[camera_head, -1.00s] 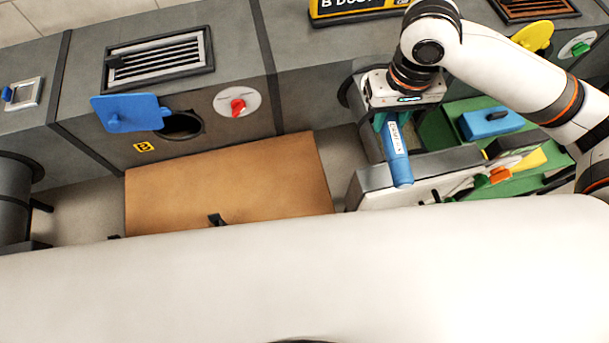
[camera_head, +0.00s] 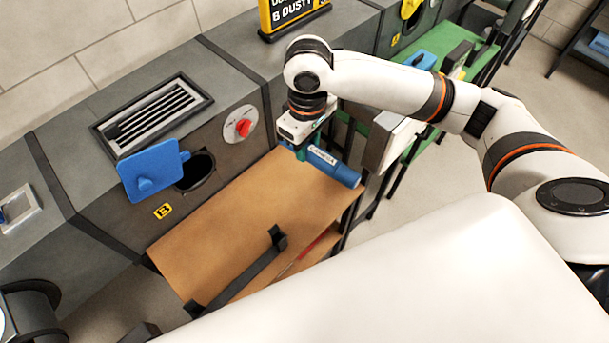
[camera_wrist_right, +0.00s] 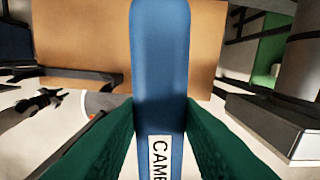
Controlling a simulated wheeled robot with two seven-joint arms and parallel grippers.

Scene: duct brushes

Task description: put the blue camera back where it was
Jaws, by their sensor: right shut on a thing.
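The blue camera (camera_head: 335,167) is a blue cylinder with a white label that begins "CAME". My right gripper (camera_head: 301,146) is shut on it, over the right end of the brown table top (camera_head: 225,215). In the right wrist view the blue camera (camera_wrist_right: 160,60) lies between the green fingers of the right gripper (camera_wrist_right: 160,118). I cannot tell whether the camera touches the table.
The grey duct has an open round hole (camera_head: 195,172) with a blue cover (camera_head: 150,170) swung aside, and a red knob (camera_head: 243,128). A black handle bar (camera_head: 245,268) runs along the table's near side. A green bench (camera_head: 425,130) stands to the right. The table's middle is clear.

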